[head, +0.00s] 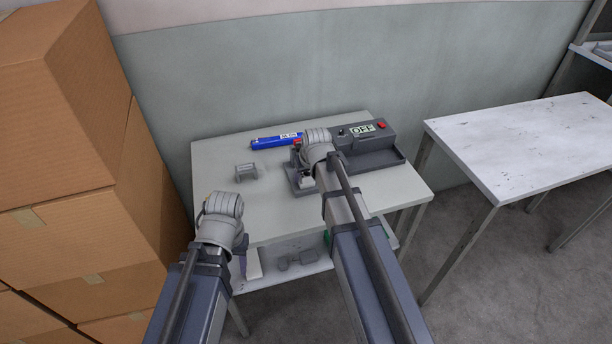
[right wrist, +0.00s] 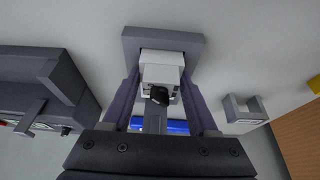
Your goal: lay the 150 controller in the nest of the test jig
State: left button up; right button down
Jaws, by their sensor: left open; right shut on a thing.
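A white block (right wrist: 162,72), which I take for the controller, is between the fingers of my right gripper (right wrist: 160,98). The gripper is shut on it; no number on it is legible. In the right wrist view the block overlaps a dark grey open frame (right wrist: 132,42), apparently the nest; whether they touch I cannot tell. The test jig (head: 385,137) has an OFF display and a red button, on the far right part of the left table. In the head view my right wrist hides most of the held block. My left gripper (head: 243,264) is open, low at the table's front edge.
A blue labelled bar (head: 268,143) lies behind the nest area. A small grey bracket (head: 246,172) stands on the table's left. A lower shelf (head: 290,281) holds small parts. A bare table (head: 530,140) stands right, cardboard boxes (head: 70,120) left.

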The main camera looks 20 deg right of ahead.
jog(key=shift+f, duration=0.15)
jog(key=shift+c, duration=0.5)
grip_release()
jog(key=p+v, duration=0.7)
jog(key=v, duration=0.1)
